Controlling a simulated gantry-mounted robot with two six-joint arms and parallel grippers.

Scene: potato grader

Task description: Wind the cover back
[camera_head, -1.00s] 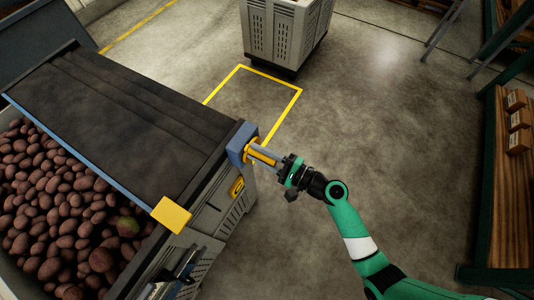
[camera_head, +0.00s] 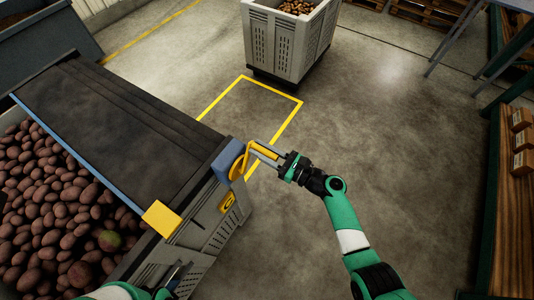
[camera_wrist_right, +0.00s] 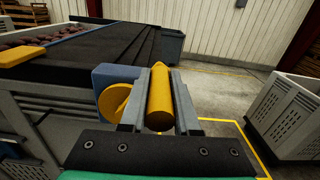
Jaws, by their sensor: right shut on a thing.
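The dark cover (camera_head: 105,125) lies over part of the grader, with folds along its far side and a blue edge beside the potatoes (camera_head: 55,200). A blue housing (camera_head: 228,158) at its right end carries a yellow crank (camera_head: 237,168). In the right wrist view the yellow crank handle (camera_wrist_right: 159,100) lies between the two fingers of my right gripper (camera_wrist_right: 159,95), which is shut on it. In the head view my right gripper (camera_head: 268,153) is beside the housing. My left gripper (camera_head: 180,276) shows only partly at the bottom edge, low beside the grader; its jaws are unclear.
A yellow block (camera_head: 161,218) sits at the cover's near corner. A grey crate (camera_head: 288,45) of potatoes stands at the back, beyond a yellow floor outline (camera_head: 285,96). A wooden shelf (camera_head: 515,190) is at the right. The floor between is clear.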

